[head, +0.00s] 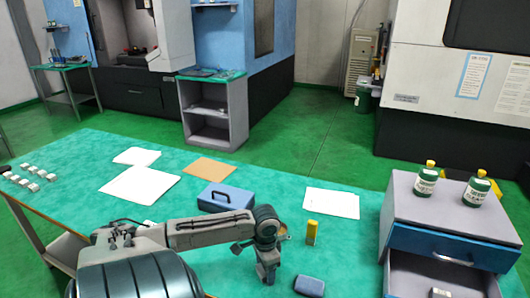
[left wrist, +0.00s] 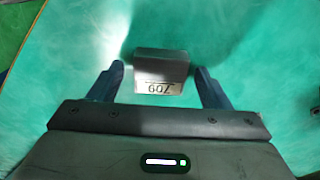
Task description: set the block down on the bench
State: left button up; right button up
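A grey block (left wrist: 160,68) with a white label marked with dark digits shows in the left wrist view, against the green bench top (left wrist: 255,75). My left gripper (left wrist: 159,70) is open, with one finger on each side of the block and a gap visible on both sides. The block looks set on the bench, but its exact contact is not clear. In the head view my left gripper (head: 268,276) points down low over the green bench (head: 375,225) near its front; the block cannot be made out clearly there. My right gripper is not in view.
A blue toolbox (head: 226,197) is behind. Several small pale blocks (head: 30,180) sit far left. A drawer unit (head: 445,210) with an open drawer is at right.

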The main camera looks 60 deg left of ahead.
pick_arm(q)
jog(key=shift+r, duration=0.15)
notch_tip(320, 180, up, 12)
jog(key=p, duration=0.2)
dwell(0.5)
dwell(1.3)
